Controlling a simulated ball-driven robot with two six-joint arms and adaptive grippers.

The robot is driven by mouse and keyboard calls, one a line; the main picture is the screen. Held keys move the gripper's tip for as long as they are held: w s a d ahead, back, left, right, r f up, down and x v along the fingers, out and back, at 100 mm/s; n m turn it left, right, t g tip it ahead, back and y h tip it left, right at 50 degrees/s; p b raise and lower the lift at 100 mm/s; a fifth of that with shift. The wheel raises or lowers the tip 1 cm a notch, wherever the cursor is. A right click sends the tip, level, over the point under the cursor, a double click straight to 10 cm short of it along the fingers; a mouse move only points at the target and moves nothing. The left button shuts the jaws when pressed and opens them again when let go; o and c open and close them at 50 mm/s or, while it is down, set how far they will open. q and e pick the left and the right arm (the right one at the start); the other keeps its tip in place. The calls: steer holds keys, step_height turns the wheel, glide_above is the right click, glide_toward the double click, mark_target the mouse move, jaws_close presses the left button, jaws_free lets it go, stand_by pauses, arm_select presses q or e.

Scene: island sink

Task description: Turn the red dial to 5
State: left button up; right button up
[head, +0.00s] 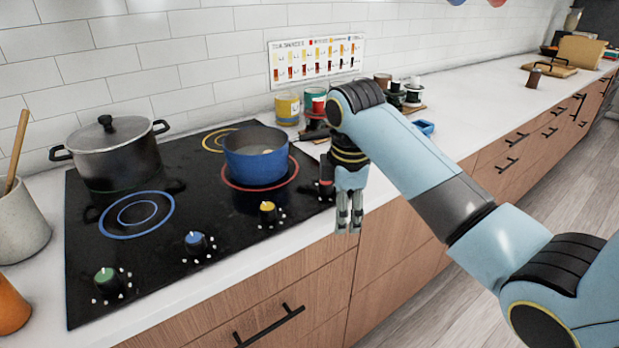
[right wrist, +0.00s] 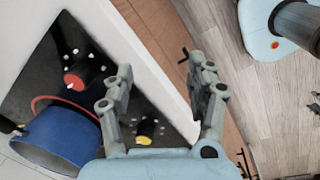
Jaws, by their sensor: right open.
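The red dial (head: 326,188) sits at the right end of the black cooktop's front edge, partly hidden by my right gripper in the head view. It shows clearly in the right wrist view (right wrist: 75,78), with white marks around it; I cannot tell its setting. My right gripper (head: 349,222) points down just to the right of the dial, beyond the counter's front edge. In the right wrist view its open fingers (right wrist: 160,66) have nothing between them, and the dial lies to their left, apart from them. My left gripper is not in view.
A blue pot (head: 256,160) stands on the red-ringed burner. A lidded grey pot (head: 115,155) stands at the back left. Yellow (head: 268,210), blue (head: 196,241) and green (head: 107,280) dials line the front edge. Cups and jars stand behind my right arm.

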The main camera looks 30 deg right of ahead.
mark_target(326, 186)
steer(key=w+r+n, duration=0.1)
steer(key=w, duration=0.1)
steer(key=w+d+r, duration=0.1)
steer(key=w, duration=0.1)
steer(key=w+d+r+n, duration=0.1)
steer(key=w, duration=0.1)
steer(key=shift+d+n, duration=0.1)
steer(key=shift+n, duration=0.2)
steer(key=w+d+r+n+g+y, duration=0.1)
steer(key=w+d+r+n, duration=0.1)
steer(key=w+r+n, duration=0.3)
steer(key=shift+m, duration=0.6)
steer(key=f, duration=0.9)
steer(key=shift+w+a+f, duration=0.25)
steer(key=c, duration=1.1)
